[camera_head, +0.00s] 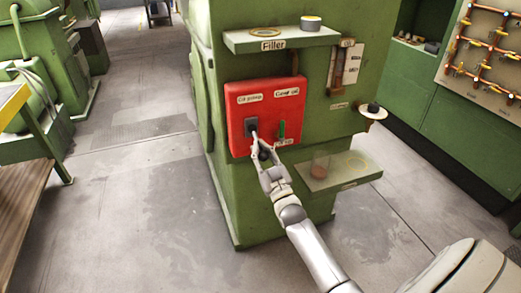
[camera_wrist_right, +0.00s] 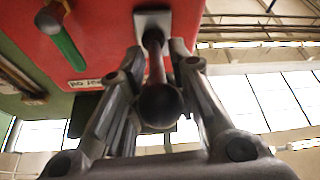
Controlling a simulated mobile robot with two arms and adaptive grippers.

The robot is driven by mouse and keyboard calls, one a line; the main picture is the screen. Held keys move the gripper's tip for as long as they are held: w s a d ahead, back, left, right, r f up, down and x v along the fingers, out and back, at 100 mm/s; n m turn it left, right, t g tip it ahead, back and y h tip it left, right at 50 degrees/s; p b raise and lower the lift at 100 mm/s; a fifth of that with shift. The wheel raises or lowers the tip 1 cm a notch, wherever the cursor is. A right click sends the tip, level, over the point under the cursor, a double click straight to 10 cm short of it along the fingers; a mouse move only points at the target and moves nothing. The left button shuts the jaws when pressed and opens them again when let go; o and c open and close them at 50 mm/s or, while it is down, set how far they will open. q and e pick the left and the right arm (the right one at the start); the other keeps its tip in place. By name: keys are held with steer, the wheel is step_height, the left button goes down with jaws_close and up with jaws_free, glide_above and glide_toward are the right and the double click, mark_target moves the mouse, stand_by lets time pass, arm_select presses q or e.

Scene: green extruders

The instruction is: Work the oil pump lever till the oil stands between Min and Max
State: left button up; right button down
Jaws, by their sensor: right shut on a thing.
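The red panel (camera_head: 264,112) is on the front of the green machine. Its left lever comes out of a dark slot (camera_head: 251,126). My right gripper (camera_head: 258,144) is shut on this lever; in the right wrist view the dark lever (camera_wrist_right: 157,65) and its round knob (camera_wrist_right: 160,104) sit between the fingers. A second, green-handled lever (camera_head: 281,130) is close to the right; it also shows in the right wrist view (camera_wrist_right: 68,48). The sight gauge (camera_head: 345,65) is at the machine's upper right, with small marks beside it; I cannot read its oil level. My left gripper is not in view.
A lower shelf (camera_head: 340,172) holds a clear cup (camera_head: 320,164) with brown contents. A dark knob (camera_head: 373,108) sticks out at right. The floor left of the machine is clear.

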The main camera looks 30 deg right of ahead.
steer(key=shift+f, duration=0.9)
steer(key=c, duration=1.5)
jaws_free()
steer(key=shift+a+y, duration=0.2)
steer(key=shift+y, duration=0.1)
steer(key=shift+s+f+g, duration=0.3)
steer(key=shift+f, duration=0.2)
steer(key=s+f+b, duration=0.1)
steer(key=s+f, duration=0.1)
steer(key=s+f+b, duration=0.1)
steer(key=s+f, duration=0.2)
steer(key=s+f+b, duration=0.1)
steer(key=s+f, duration=0.1)
steer(key=shift+s+a+f, duration=0.3)
steer(key=shift+a, duration=0.05)
